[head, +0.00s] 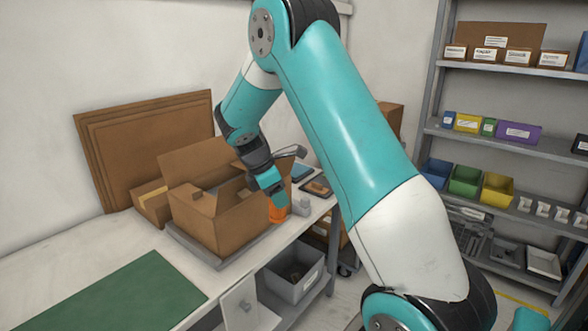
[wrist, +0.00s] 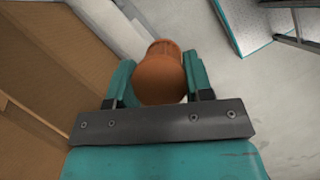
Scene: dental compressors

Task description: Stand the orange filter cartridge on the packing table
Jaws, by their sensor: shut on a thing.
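The orange filter cartridge (head: 278,212) is between the fingers of my gripper (head: 268,196) in the head view, just right of the open cardboard box. In the wrist view the cartridge (wrist: 160,75) shows its rounded orange end between the two teal fingers of my gripper (wrist: 159,82), which are shut on it. The packing table (head: 75,246) is the long pale bench along the wall. The cartridge is over or at the table's right part, near its front edge. I cannot tell whether its lower end touches the table.
The open cardboard box (head: 205,228) stands on a grey plate beside my gripper. A small light grey item (head: 302,207) is close to the right of the cartridge. A green mat (head: 140,295) lies at the front left. Bare tabletop lies between mat and box. Shelves (head: 520,145) stand at right.

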